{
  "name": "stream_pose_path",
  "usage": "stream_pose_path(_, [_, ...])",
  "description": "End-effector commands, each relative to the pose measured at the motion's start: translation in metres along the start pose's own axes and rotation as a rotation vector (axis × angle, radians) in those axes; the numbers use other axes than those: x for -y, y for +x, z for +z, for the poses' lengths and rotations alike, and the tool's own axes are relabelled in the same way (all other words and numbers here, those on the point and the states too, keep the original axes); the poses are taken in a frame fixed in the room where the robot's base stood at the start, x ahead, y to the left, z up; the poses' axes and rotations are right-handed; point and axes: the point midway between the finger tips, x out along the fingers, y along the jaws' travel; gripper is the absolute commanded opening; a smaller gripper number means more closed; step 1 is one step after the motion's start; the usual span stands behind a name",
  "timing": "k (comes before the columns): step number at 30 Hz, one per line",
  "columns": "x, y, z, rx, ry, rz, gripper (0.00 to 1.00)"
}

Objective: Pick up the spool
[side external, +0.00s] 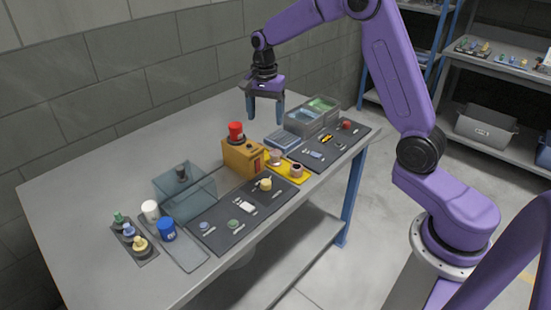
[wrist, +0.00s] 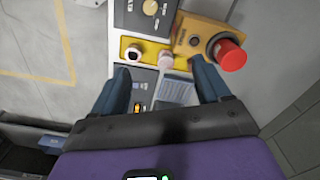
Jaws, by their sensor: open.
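A yellow tray (side external: 285,166) on the table holds two small round pieces. One is a pale pinkish piece (side external: 275,157), which looks most like the spool, though I cannot be sure. It also shows in the wrist view (wrist: 165,59), between my fingers as seen from above. The other is a darker piece (side external: 296,170), to its left in the wrist view (wrist: 133,53). My gripper (side external: 265,120) is open, pointing down, well above the table and empty. Its two dark fingers also show in the wrist view (wrist: 160,66).
An orange box with a red button (side external: 236,130) stands close beside the tray. Bottles and a clear box (side external: 180,180) are at the left. The table's back left is bare.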

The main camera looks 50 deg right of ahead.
Motion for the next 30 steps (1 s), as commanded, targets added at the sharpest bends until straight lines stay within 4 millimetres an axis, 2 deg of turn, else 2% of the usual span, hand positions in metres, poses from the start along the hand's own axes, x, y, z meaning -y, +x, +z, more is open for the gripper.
stream_pose_path(1, [0.003,0.006,-0.018,0.001,0.090,0.002,0.76])
stream_pose_path(3, [0.004,0.012,-0.038,0.001,0.200,0.004,0.76])
stream_pose_path(6, [0.004,0.018,-0.062,0.001,0.326,0.005,0.76])
stream_pose_path(10, [0.001,0.023,-0.080,0.002,0.423,0.006,0.76])
stream_pose_path(14, [0.000,0.030,-0.085,0.002,0.454,0.007,0.76])
stream_pose_path(17, [-0.001,0.044,-0.085,0.003,0.455,0.009,0.76])
stream_pose_path(30, [-0.001,0.125,-0.085,0.003,0.453,0.010,0.76])
